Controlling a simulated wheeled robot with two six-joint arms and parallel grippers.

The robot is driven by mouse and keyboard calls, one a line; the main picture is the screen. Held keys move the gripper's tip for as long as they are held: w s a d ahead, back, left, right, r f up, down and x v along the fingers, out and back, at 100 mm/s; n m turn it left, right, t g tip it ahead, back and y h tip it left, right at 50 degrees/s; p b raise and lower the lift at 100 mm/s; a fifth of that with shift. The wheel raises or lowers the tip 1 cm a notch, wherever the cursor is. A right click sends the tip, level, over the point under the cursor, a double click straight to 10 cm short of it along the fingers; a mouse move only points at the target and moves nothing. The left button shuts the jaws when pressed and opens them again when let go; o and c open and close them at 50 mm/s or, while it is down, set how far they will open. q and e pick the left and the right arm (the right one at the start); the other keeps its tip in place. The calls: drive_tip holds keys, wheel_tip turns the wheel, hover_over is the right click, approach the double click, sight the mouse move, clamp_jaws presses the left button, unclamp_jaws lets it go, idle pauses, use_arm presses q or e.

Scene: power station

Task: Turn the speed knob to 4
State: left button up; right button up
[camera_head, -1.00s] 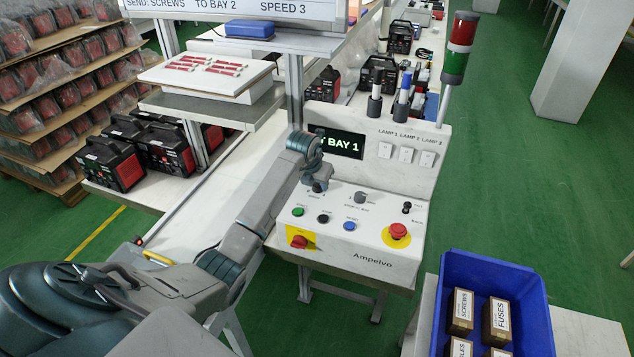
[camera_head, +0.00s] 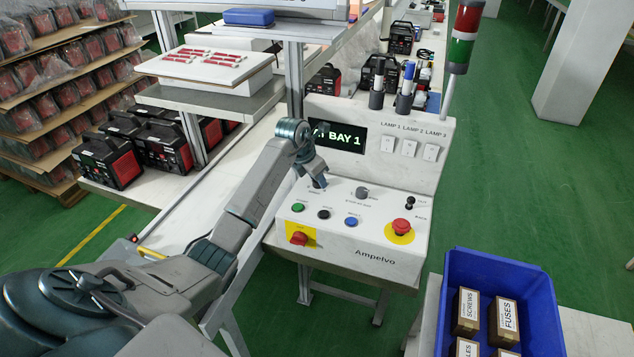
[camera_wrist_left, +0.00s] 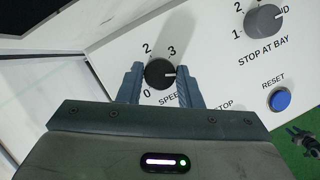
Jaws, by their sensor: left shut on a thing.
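The speed knob (camera_wrist_left: 158,74) is a round black dial on the white sloping panel in the left wrist view. My left gripper (camera_wrist_left: 160,70) has one finger on each side of it and is shut on it. The knob's white mark points right, toward the right finger. The numbers 0, 2 and 3 show around it, and part of the scale is hidden by the fingers. In the head view my left gripper (camera_head: 319,183) is at the back left of the control panel (camera_head: 375,250) and covers the knob.
The grey stop-at-bay knob (camera_wrist_left: 264,20) and blue reset button (camera_wrist_left: 280,100) are to the right. The panel also has a green button (camera_head: 298,207), a red mushroom button (camera_head: 401,227) and a red switch (camera_head: 299,238). The display (camera_head: 338,137) reads BAY 1, partly covered by my arm.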

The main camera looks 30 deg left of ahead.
use_arm(q)
drive_tip(key=shift+m+b, duration=0.35)
drive_tip(key=shift+m, duration=0.25)
drive_tip(key=shift+h, duration=0.3)
drive_tip(key=o, duration=1)
drive_tip(key=shift+c, duration=0.2)
drive_tip(key=b+v, duration=0.3)
drive_tip(key=v, duration=0.7)
drive_tip(key=shift+r, duration=0.45)
